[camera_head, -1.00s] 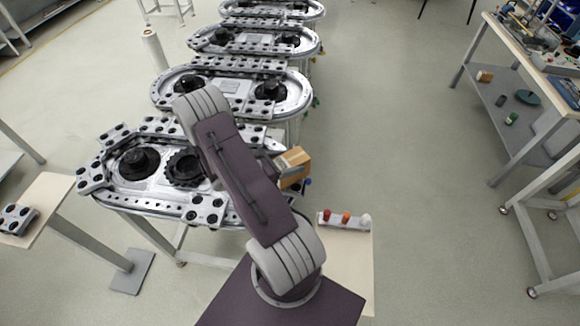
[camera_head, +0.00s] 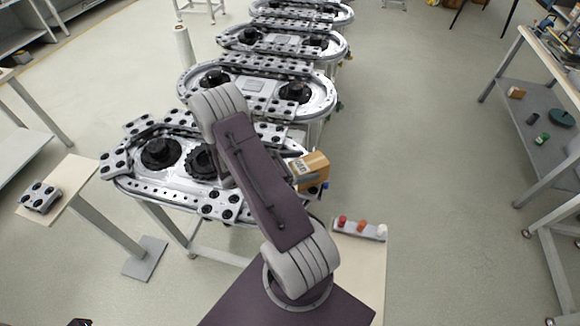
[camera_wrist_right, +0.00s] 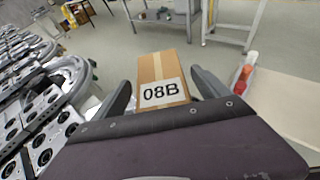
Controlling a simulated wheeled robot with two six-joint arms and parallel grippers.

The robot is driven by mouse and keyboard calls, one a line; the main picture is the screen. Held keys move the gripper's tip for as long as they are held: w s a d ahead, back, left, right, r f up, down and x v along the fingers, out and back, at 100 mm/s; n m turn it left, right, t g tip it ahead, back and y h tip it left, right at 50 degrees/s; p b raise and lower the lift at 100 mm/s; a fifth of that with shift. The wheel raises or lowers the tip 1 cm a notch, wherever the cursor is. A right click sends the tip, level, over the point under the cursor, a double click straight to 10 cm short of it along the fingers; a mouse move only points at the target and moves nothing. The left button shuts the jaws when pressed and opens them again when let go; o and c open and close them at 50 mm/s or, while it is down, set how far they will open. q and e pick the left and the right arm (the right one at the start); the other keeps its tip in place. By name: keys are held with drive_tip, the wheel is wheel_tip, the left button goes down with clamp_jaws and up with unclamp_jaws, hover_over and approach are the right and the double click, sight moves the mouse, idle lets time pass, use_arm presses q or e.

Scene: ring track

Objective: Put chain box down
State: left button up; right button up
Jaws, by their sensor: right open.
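The chain box, a brown cardboard box (camera_head: 314,167) with tape, is at the right side of the nearest ring track (camera_head: 170,188). In the right wrist view the box (camera_wrist_right: 158,72) carries a white label reading 08B. My right gripper (camera_head: 303,174) is open around the box, with one finger on each side. Whether the fingers touch it, and whether anything supports it from below, I cannot tell. My right arm hides part of the nearest track. My left gripper cannot be made out.
More ring tracks (camera_head: 260,90) stand in a row behind. A small side table (camera_head: 358,262) at lower right holds a rack with red, orange and white pieces (camera_head: 361,228). A left table (camera_head: 72,178) holds a grey block (camera_head: 40,197). Open floor (camera_head: 430,150) lies to the right.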

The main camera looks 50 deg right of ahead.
drive_tip(key=b+v, duration=0.1)
drive_tip(key=v, duration=0.8)
drive_tip(key=shift+a, duration=0.35)
drive_tip(key=shift+w, duration=0.1)
